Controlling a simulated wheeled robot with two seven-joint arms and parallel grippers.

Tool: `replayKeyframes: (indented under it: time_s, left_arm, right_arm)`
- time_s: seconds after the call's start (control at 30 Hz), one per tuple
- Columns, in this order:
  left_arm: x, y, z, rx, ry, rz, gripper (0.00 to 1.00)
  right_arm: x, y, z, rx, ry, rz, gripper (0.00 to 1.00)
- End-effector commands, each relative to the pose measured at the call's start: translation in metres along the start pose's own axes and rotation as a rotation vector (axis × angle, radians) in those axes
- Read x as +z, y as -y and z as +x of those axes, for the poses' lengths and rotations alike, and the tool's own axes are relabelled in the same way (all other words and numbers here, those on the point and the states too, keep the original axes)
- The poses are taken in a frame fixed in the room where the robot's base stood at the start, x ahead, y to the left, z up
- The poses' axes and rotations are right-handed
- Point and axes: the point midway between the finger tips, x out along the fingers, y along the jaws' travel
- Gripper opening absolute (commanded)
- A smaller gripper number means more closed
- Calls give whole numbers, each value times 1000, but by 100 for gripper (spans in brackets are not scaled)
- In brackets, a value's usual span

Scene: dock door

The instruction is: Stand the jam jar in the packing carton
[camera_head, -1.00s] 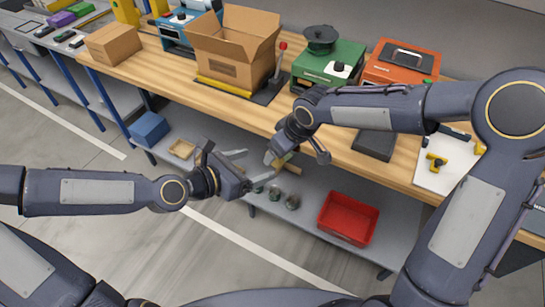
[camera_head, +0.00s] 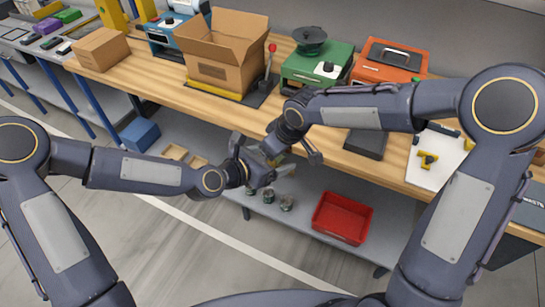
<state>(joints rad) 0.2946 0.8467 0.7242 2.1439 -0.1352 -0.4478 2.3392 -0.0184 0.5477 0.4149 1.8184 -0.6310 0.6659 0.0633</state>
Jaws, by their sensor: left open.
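The packing carton (camera_head: 222,72) stands on the wooden bench with its flaps up. Several small dark jars, one of them here (camera_head: 286,203), stand on the grey lower shelf; I cannot tell which is the jam jar. My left gripper (camera_head: 280,163) is open in front of the bench's front edge, above the jars. My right gripper (camera_head: 292,155) comes down from the bench side, close to the left one, and the two overlap in view. A small yellowish patch shows between them; I cannot tell what it is or whether the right gripper holds it.
A red tray (camera_head: 342,218) is on the lower shelf, right of the jars. A lever device (camera_head: 268,75) stands right of the carton, then a green machine (camera_head: 315,68) and an orange case (camera_head: 388,63). A closed cardboard box (camera_head: 101,48) is at left.

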Motion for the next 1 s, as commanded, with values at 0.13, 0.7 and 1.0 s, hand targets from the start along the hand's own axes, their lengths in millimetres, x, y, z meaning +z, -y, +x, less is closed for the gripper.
replayKeyframes:
  time_s: [0.13,0.7,1.0]
  left_arm:
    - [0,0,0,0,0,0,62]
    - [1,1,0,-2,2,2,22]
    - [2,-2,0,5,4,0,22]
  right_arm:
    - [-1,0,0,0,-2,0,36]
    - [-1,2,0,-2,-2,-2,98]
    - [0,5,0,-7,1,-8,98]
